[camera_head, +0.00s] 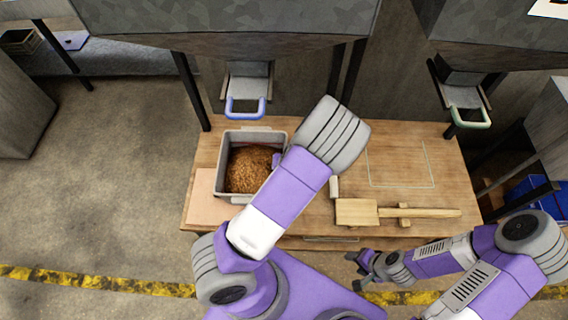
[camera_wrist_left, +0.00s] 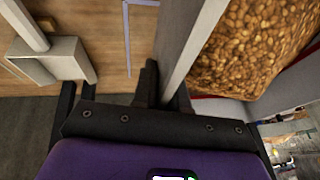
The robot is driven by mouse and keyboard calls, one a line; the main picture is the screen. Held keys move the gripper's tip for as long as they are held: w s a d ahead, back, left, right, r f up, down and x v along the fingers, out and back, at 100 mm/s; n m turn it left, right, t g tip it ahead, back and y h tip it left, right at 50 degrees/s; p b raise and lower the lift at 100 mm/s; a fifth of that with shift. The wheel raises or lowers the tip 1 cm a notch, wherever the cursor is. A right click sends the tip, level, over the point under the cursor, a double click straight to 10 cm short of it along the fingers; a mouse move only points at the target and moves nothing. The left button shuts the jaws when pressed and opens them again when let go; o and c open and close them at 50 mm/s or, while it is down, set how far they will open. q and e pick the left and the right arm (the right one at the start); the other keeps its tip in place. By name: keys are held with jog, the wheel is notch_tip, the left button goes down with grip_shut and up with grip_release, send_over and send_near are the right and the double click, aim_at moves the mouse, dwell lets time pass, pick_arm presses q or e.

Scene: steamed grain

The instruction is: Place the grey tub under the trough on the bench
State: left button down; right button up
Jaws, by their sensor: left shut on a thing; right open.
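The grey tub (camera_head: 223,165) holds brown grain and stands at the left part of the wooden bench (camera_head: 460,190), just in front of the chute with the blue handle (camera_head: 245,107). That chute hangs below the large grey trough (camera_head: 220,17). My left gripper (camera_wrist_left: 165,88) is shut on the tub's right wall, with the grain (camera_wrist_left: 245,45) beside it in the left wrist view. In the head view my left arm hides most of that gripper and part of the tub. My right gripper (camera_head: 362,270) is open and empty, in front of the bench's front edge.
A wooden mallet (camera_head: 358,212) lies at the bench's front. A pale rectangle outline (camera_head: 400,185) marks a bare area at the right. A second chute with a green handle (camera_head: 470,118) is at the right. A blue crate (camera_head: 547,200) stands right of the bench.

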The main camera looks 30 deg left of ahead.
pick_arm(q)
jog(key=shift+w+f+b, duration=0.1)
jog(key=shift+f+b, duration=0.6)
jog(key=shift+f, duration=1.1)
jog(key=c, duration=1.6)
grip_release()
jog(key=shift+f, duration=0.15)
jog(key=o, duration=0.4)
jog(key=shift+o, duration=0.2)
jog(key=p+v, duration=0.5)
jog(key=v, duration=0.7)
jog(key=shift+r, duration=0.2)
